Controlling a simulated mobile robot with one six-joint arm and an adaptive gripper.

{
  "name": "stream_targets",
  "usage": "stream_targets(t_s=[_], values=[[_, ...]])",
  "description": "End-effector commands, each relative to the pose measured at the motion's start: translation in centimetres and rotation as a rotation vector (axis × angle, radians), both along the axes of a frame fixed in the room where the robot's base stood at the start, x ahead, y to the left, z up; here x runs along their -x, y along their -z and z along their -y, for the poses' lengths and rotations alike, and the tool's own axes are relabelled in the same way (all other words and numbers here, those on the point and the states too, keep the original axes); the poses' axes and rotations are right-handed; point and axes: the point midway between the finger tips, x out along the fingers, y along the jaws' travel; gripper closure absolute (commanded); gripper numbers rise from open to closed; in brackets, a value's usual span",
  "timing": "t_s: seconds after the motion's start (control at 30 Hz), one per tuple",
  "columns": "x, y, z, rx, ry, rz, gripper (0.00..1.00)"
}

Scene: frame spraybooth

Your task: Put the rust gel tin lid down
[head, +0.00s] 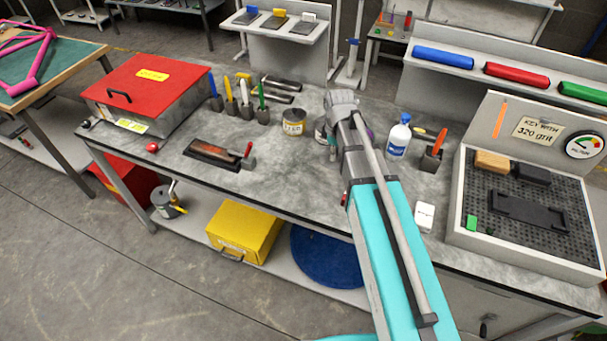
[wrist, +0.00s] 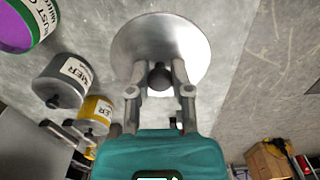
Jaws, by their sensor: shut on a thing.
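My gripper (wrist: 160,78) is shut on the dark knob of the rust gel tin lid (wrist: 188,38), a round silvery metal disc. The lid shows clearly in the wrist view, over the grey worktop (wrist: 232,22); I cannot tell whether it touches the surface. The rust gel tin (wrist: 18,30), open with purple gel inside, stands to the left in the wrist view. In the head view my gripper (head: 331,138) is over the middle of the bench, and my arm hides much of what is around it.
In the head view a white bottle (head: 399,137) stands right of my arm. The worktop's front middle (head: 285,175) is clear.

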Motion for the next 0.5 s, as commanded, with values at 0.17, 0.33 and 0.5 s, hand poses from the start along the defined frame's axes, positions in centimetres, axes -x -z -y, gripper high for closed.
stream_targets(t_s=[0.17,0.33,0.5], values=[[0.10,0.00,-0.43,0.000,-0.008,0.000,1.00],[0.13,0.00,-0.66,0.000,-0.012,0.000,1.00],[0.14,0.00,-0.71,0.000,-0.013,0.000,1.00]])
